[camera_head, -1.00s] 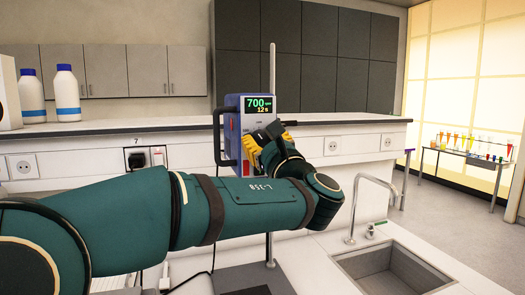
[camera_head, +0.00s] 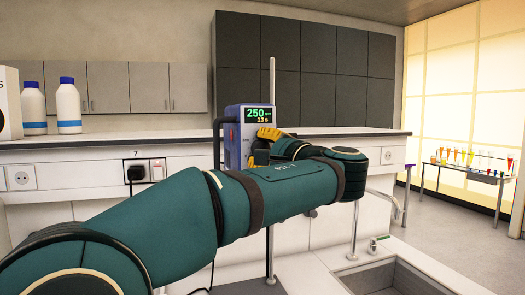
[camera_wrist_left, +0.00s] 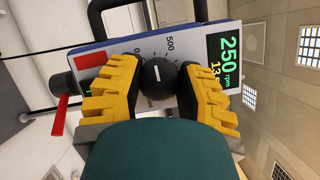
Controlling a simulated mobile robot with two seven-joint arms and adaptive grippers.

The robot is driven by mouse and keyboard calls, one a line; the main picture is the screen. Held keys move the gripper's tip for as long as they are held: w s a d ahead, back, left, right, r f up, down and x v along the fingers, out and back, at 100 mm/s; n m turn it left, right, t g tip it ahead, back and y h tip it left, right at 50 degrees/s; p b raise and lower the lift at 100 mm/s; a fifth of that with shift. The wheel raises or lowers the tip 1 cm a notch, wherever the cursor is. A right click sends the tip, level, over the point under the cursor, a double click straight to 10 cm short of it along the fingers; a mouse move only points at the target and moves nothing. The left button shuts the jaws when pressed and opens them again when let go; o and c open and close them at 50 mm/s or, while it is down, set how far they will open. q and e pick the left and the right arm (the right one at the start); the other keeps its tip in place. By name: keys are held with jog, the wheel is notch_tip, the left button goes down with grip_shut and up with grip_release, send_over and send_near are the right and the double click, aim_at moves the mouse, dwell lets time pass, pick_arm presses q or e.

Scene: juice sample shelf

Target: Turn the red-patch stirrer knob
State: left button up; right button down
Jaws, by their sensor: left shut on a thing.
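The stirrer (camera_head: 236,125) is a blue and grey box on a metal rod, with a lit display (camera_head: 260,115) that reads 250 rpm and 13 s. In the left wrist view, its face carries a red patch (camera_wrist_left: 89,61) and a round black knob (camera_wrist_left: 158,76) with a white mark, between scale numbers such as 500. My left gripper (camera_head: 264,145) is at the stirrer's front. Its yellow fingers (camera_wrist_left: 158,90) are shut on the knob from both sides. In the head view my left arm and gripper hide the knob and the red patch. My right gripper is not in view.
White bottles with blue caps (camera_head: 68,105) stand at the left on the bench (camera_head: 90,150). A sink (camera_head: 385,280) with a tap is at lower right. A table of coloured samples (camera_head: 470,172) stands far right. A red lever (camera_wrist_left: 60,115) shows beside the stirrer.

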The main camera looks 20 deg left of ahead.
pick_arm(q)
jog(key=n, duration=0.2)
jog(key=n+g+h, duration=0.1)
jog(key=n, duration=0.2)
jog(key=shift+h, duration=0.3)
jog(key=shift+n, duration=0.3)
grip_shut()
jog(key=o, duration=1.2)
grip_release()
jog(key=shift+a, duration=0.15)
